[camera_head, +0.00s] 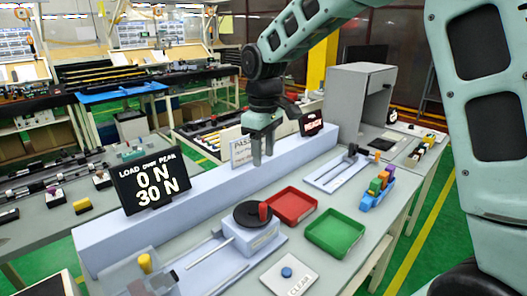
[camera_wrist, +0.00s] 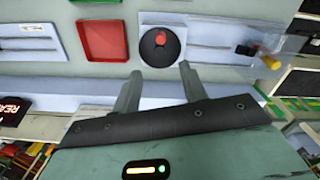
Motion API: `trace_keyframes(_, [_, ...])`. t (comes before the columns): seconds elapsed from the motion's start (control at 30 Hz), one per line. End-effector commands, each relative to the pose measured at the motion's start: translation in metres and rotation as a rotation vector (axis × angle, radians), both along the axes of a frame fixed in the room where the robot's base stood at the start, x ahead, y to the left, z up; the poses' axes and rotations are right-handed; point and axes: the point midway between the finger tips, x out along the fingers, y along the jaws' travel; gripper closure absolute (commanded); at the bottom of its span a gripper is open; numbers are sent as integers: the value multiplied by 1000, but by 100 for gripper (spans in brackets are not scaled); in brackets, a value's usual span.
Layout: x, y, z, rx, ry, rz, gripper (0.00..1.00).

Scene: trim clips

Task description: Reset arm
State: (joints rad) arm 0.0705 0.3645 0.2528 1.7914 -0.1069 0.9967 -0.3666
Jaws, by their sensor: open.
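My gripper (camera_head: 263,150) hangs from my raised arm above the pale blue ledge along the back of the bench, fingers pointing down. In the wrist view my gripper (camera_wrist: 158,78) shows two grey fingers standing apart with nothing between them. The clips sit as a row of coloured pieces in a blue holder (camera_head: 371,201) at the right of the bench. A red tray (camera_head: 291,207) and a green tray (camera_head: 335,233) lie in front of my gripper, and both look empty. The red tray also shows in the wrist view (camera_wrist: 103,40).
A round black dial with a red knob (camera_head: 264,211) stands left of the red tray. A "CLEAR" plate with a blue button (camera_head: 287,272) is at the front. A display (camera_head: 150,183) reads 0 N and 30 N. A grey box-shaped machine (camera_head: 360,95) stands behind right.

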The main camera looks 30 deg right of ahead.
Motion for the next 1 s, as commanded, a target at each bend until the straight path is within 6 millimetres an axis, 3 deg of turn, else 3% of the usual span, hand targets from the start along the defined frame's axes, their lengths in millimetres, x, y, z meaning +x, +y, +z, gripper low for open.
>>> trace_keyframes(0.27, [-1, 1, -1, 0, 0, 1, 57])
trace_keyframes(0.37, [-14, 16, -2, 6, 2, 14, 57])
trace_keyframes(0.47, [-46, 48, -7, 21, 1, 36, 57])
trace_keyframes(0.6, [-124, 99, -21, 44, 3, 70, 57])
trace_keyframes(0.7, [-184, 120, -34, 53, 5, 85, 57])
trace_keyframes(0.83, [-250, 128, -51, 56, 4, 90, 57])
trace_keyframes(0.9, [-274, 126, -59, 55, 3, 89, 57])
trace_keyframes(1.0, [-294, 123, -65, 54, 2, 88, 57])
